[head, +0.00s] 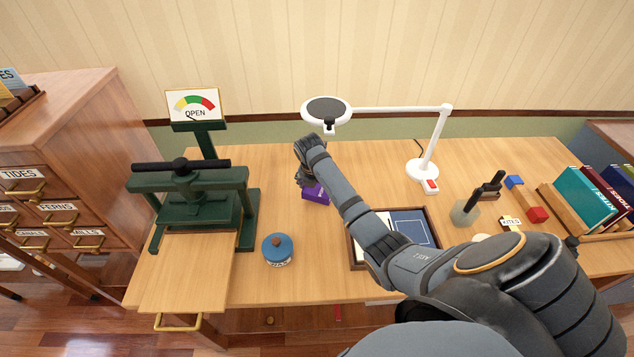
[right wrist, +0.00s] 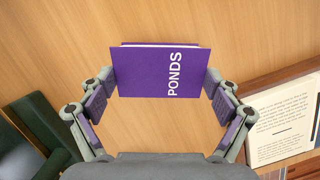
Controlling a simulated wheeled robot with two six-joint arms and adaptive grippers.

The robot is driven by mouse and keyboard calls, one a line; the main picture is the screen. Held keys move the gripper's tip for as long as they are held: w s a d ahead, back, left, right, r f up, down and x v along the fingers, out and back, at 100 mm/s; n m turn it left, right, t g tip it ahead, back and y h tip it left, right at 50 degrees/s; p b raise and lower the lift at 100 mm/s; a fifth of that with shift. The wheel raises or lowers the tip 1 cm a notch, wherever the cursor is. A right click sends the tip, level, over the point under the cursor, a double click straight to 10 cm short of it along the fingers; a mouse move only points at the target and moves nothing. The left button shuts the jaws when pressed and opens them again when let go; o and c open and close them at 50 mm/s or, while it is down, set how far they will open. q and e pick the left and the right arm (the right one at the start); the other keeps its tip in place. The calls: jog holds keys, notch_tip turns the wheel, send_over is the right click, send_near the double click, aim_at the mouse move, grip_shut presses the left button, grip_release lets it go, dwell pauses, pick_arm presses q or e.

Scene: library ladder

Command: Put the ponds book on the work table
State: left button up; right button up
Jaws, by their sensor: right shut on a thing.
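The purple ponds book (head: 316,193) is at the fingertips of my right gripper (head: 307,178), over the middle of the work table (head: 330,260). In the right wrist view, the book (right wrist: 150,72) lies between the two fingers with its PONDS cover facing the camera. The fingers are shut on its two opposite edges. Wood of the table shows all around it. I cannot tell whether the book touches the table or hangs just above it. Part of the book is hidden by my right arm in the head view. My left gripper is not in view.
A green press (head: 190,180) with an OPEN gauge stands at left, a blue tin (head: 277,250) beside it. A framed tray (head: 356,253) lies near my right arm. A white lamp (head: 425,168) stands behind. Books stand in a rack (head: 570,220) at right.

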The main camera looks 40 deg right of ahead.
jog(key=w, duration=0.1)
jog(key=w+d, duration=0.1)
jog(key=shift+w+d+r, duration=0.15)
jog(key=shift+w+d, duration=0.15)
jog(key=shift+w, duration=0.05)
jog(key=shift+x, duration=0.9)
jog(key=shift+a, duration=0.1)
jog(key=o, duration=1.1)
